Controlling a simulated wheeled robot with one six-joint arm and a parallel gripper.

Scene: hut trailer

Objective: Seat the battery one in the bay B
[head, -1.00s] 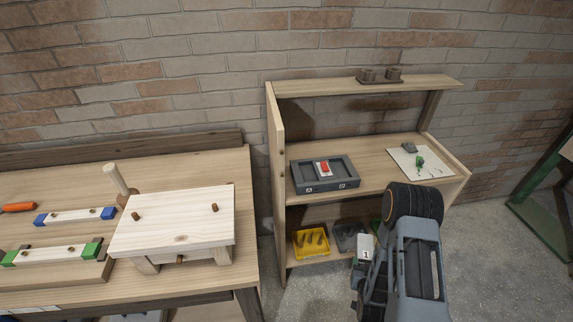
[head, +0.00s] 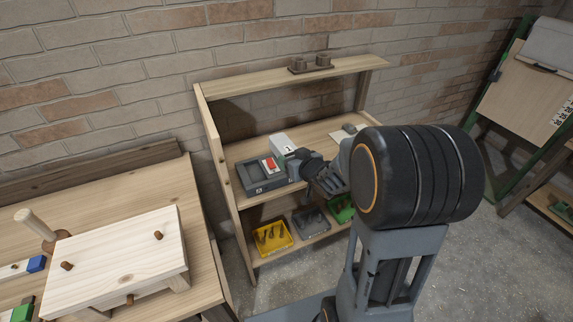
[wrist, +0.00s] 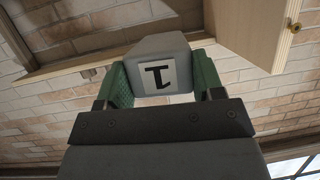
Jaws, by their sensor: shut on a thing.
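Battery one (head: 283,146) is a pale grey block with a white label bearing a black 1. My gripper (head: 298,157) is shut on it, and in the wrist view the block (wrist: 156,45) sits between the two green finger pads (wrist: 160,82). The dark grey dock (head: 258,186) with a red part (head: 271,164) on it stands on the shelf's middle board. The battery shows at the dock's right rear side. Whether it hangs above the dock or touches it, I cannot tell. My gripper and arm hide the dock's right end, and bay B is not clearly seen.
Yellow (head: 271,238), grey (head: 311,221) and green (head: 342,208) bins stand on the lower board. The shelf's left side panel (head: 212,150) and top board (head: 290,78) bound the space. A workbench with a wooden stand (head: 120,255) is at left.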

